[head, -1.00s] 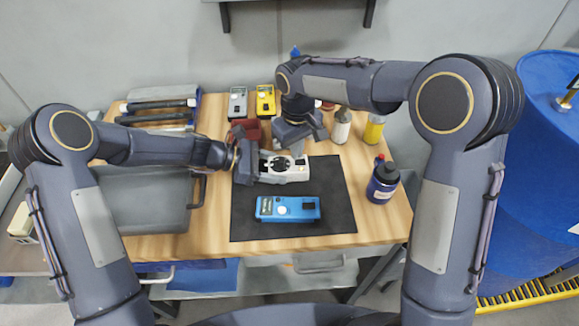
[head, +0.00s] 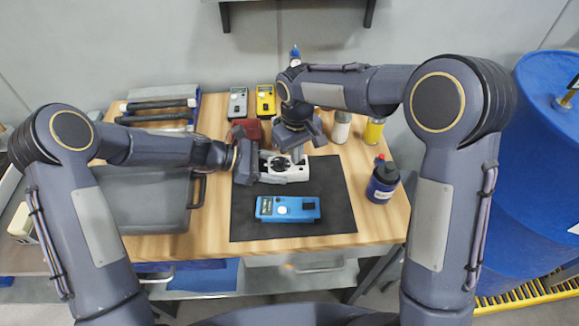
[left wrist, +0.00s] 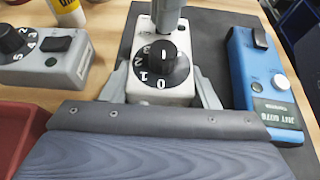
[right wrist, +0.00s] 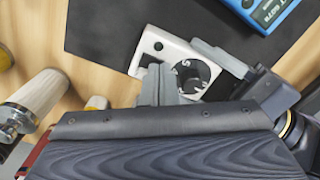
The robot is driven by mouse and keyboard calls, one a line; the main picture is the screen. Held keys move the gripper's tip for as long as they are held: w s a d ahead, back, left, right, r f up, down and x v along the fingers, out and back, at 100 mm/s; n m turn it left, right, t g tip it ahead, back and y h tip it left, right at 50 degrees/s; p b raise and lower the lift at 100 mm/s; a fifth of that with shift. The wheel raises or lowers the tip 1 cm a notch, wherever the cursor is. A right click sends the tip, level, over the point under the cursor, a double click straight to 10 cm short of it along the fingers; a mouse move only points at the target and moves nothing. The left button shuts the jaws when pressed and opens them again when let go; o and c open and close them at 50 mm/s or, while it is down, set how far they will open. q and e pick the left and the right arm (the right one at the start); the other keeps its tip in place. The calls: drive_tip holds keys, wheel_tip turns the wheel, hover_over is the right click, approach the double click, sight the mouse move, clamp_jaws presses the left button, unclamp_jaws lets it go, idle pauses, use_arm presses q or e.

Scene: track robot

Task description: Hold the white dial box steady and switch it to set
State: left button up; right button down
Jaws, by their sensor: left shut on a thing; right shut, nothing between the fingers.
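The white dial box (head: 297,173) lies on the dark mat (head: 335,200), partly covered by my grippers in the head view. My left gripper (head: 260,166) is shut on its left end. In the left wrist view, its fingers lie along both sides of the white dial box (left wrist: 160,98), whose black dial has numbers around it. My right gripper (head: 297,154) is shut and empty, pointing down at the box's far side. In the right wrist view its fingertips (right wrist: 158,70) reach the box's end beside the dial. Whether they touch a switch is hidden.
A blue device (head: 288,208) lies in front on the mat. A grey dial box (left wrist: 45,60) sits on the table beyond. A red bin (head: 247,129), grey and yellow devices (head: 265,101) stand behind; a dark bottle (head: 383,181) stands at right.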

drive_tip(key=shift+r, duration=2.95)
use_arm(q)
drive_tip(key=o, duration=1.4)
drive_tip(key=shift+c, duration=0.2)
